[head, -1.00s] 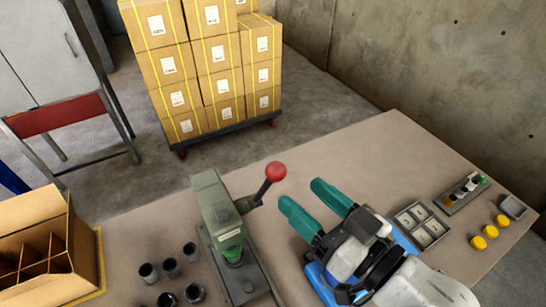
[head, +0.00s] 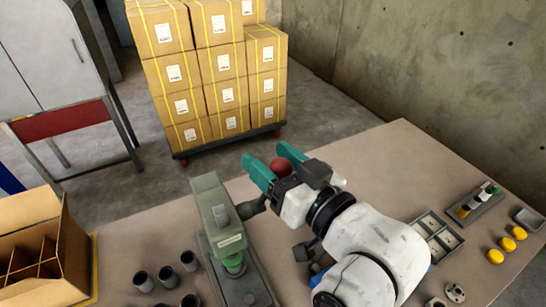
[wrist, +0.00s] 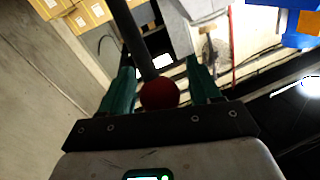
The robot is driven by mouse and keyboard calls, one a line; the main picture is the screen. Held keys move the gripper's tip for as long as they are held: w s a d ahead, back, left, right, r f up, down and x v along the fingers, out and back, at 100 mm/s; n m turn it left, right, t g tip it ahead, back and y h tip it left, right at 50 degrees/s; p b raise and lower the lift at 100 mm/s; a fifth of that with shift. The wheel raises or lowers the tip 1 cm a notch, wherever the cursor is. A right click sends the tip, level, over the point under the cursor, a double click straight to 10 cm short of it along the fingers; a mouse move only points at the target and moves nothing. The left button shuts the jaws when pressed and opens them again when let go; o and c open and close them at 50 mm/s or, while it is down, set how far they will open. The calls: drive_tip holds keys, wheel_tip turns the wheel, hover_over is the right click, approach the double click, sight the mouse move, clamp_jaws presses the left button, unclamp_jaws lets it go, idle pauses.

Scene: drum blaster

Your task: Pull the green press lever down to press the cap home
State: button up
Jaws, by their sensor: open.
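The green press (head: 217,215) stands on the bench at the middle of the head view. A green cap or part (head: 234,262) sits under its ram. Its lever ends in a red ball knob (head: 289,162), partly hidden by my gripper in the head view. My gripper (head: 265,164) has teal fingers and is open, with the knob between them. In the wrist view the red knob (wrist: 160,94) lies between the two fingers (wrist: 160,88), with the dark lever rod (wrist: 136,40) running up from it. Gaps seem to remain beside the knob; contact is not clear.
Several dark cups (head: 167,276) stand left of the press. An open divided carton (head: 38,250) is at the far left. A parts tray (head: 437,236), a small rack (head: 480,202) and yellow caps (head: 507,243) lie at the right. Stacked boxes (head: 215,75) stand behind the bench.

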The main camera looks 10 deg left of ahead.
clamp_jaws()
idle(0.7)
